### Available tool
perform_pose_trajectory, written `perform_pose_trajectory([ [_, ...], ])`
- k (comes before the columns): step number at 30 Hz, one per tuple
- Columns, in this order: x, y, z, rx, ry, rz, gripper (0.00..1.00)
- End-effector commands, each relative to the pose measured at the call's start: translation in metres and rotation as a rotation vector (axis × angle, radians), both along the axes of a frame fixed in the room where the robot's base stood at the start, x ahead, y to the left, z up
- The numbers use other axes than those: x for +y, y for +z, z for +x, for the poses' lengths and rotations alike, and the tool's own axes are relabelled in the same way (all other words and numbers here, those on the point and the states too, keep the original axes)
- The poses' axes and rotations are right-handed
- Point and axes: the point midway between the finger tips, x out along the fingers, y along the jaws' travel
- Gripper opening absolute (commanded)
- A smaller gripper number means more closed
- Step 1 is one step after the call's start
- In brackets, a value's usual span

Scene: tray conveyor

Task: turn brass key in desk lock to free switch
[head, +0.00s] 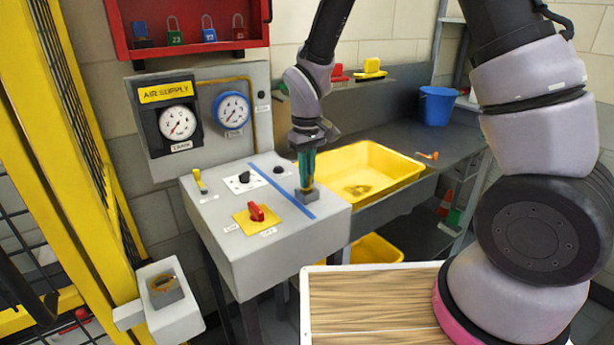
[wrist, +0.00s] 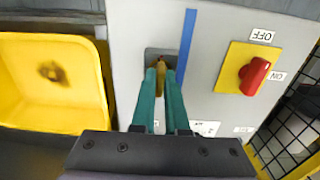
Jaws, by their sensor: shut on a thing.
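The desk lock (head: 309,197) is a small grey block on the sloping grey desk top, right of a blue stripe. It also shows in the wrist view (wrist: 150,54), partly hidden by my fingers. My gripper (head: 306,178) points down over the lock, its green fingers (wrist: 160,74) shut on the brass key (wrist: 160,68). Only a narrow strip of the key shows between the fingers, at the lock; how deep it sits and its turn angle are hidden. The red switch (head: 256,212) sits on a yellow plate with OFF and ON labels, across the stripe. It also shows in the wrist view (wrist: 254,75).
A yellow tray (head: 400,160) stands right of the desk. Black knobs (head: 244,177) and a yellow-handled part (head: 200,181) are on the desk top. Gauges (head: 178,122) and a red padlock cabinet (head: 190,50) are behind. Yellow fencing (head: 75,100) borders the left.

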Motion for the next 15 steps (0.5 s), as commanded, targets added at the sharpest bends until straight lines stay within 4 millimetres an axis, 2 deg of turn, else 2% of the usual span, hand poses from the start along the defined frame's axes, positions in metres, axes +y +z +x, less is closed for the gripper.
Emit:
perform_pose_trajectory([
  [1, 0.0001, 0.0003, 0.0007, -0.002, 0.001, 0.001, 0.0],
  [2, 0.0001, 0.0003, 0.0007, -0.002, 0.001, 0.001, 0.23],
  [3, 0.0001, 0.0003, 0.0007, -0.002, 0.001, 0.001, 0.38],
  [4, 0.0, 0.0003, 0.0006, -0.001, 0.001, 0.001, 0.47],
  [15, 0.0001, 0.0039, 0.0004, -0.001, 0.003, 0.001, 0.47],
])
